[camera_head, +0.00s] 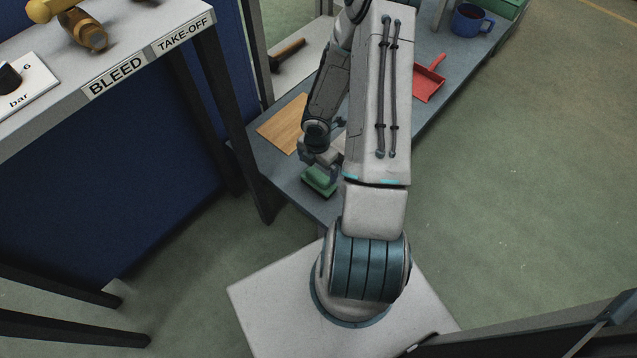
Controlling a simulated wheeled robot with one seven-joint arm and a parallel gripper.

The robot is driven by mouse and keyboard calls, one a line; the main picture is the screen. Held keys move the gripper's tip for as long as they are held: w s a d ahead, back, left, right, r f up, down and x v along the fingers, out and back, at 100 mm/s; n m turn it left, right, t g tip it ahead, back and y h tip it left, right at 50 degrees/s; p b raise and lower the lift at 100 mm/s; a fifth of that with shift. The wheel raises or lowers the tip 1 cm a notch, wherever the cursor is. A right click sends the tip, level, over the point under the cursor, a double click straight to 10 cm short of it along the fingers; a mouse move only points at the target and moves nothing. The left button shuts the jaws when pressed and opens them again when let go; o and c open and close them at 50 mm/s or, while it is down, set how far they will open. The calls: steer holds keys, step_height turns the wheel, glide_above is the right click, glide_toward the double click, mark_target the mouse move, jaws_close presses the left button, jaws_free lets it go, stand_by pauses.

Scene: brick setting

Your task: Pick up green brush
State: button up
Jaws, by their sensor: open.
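The green brush (319,181) lies on the grey bench top (283,177), near the bench's close end. It looks like a small green block with a darker underside. My gripper (326,170) is right at the brush, with its fingers at or just above the top of it. The gripper is open. My arm hides part of the fingers and the right side of the brush, so I cannot tell whether the fingers touch it.
A wooden board (284,124) lies behind the brush. A red dustpan (429,79), a dark blue mug (470,20) and a green box (499,6) are farther along the bench. A table with BLEED and TAKE-OFF labels (117,77) stands left. Open floor (520,170) lies right.

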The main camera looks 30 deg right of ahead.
mark_target(318, 175)
step_height(318, 175, down, 5)
steer(key=b, duration=0.3)
steer(key=shift+s, duration=0.15)
steer(key=c, duration=1.2)
steer(key=shift+r, duration=0.1)
